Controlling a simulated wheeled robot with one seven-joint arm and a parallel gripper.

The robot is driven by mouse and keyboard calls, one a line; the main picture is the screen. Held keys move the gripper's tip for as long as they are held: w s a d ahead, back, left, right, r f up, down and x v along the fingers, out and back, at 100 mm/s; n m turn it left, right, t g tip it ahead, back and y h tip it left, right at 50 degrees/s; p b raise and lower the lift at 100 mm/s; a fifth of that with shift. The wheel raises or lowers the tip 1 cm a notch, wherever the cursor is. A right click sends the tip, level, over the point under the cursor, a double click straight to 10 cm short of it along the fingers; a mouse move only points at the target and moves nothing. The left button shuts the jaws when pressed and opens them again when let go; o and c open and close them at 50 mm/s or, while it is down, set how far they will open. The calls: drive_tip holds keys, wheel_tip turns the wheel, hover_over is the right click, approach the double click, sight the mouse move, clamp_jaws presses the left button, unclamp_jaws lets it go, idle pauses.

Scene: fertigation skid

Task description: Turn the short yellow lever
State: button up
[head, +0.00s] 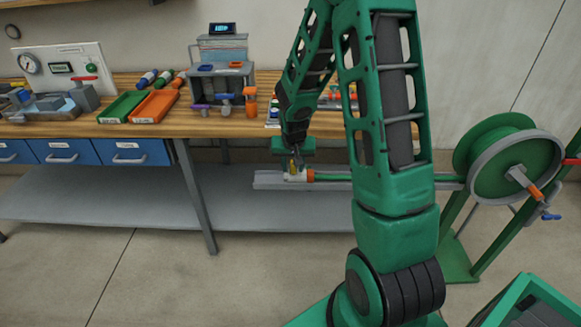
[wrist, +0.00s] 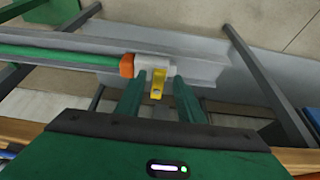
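The short yellow lever (wrist: 157,84) sits on a white valve body (wrist: 152,63), beside an orange collar (wrist: 127,65) on a green pipe. In the head view the lever (head: 292,165) is a small yellow patch below my gripper, largely covered by it. My gripper (wrist: 159,80) points down at the valve from above. Its two green fingers stand apart, one on each side of the lever. A gap shows between the lever and each finger, so nothing appears gripped. My gripper (head: 294,160) also shows in the head view, right over the valve.
A grey channel (head: 268,180) carries the pipe in front of the bench. A green hose reel (head: 500,160) stands at right, with orange and blue valve handles. The wooden bench (head: 180,122) holds trays, valves and a gauge panel. A grey lower shelf (head: 110,205) is bare.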

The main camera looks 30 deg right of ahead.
clamp_jaws()
drive_tip(key=shift+w+a, duration=0.1)
drive_tip(key=shift+a, duration=0.05)
drive_tip(key=w+m+g+h, duration=0.1)
drive_tip(key=w+m+g, duration=0.5)
drive_tip(key=m, duration=1.2)
drive_tip(key=shift+a, duration=0.35)
drive_tip(key=shift+r, duration=0.15)
drive_tip(key=shift+w+d, duration=0.1)
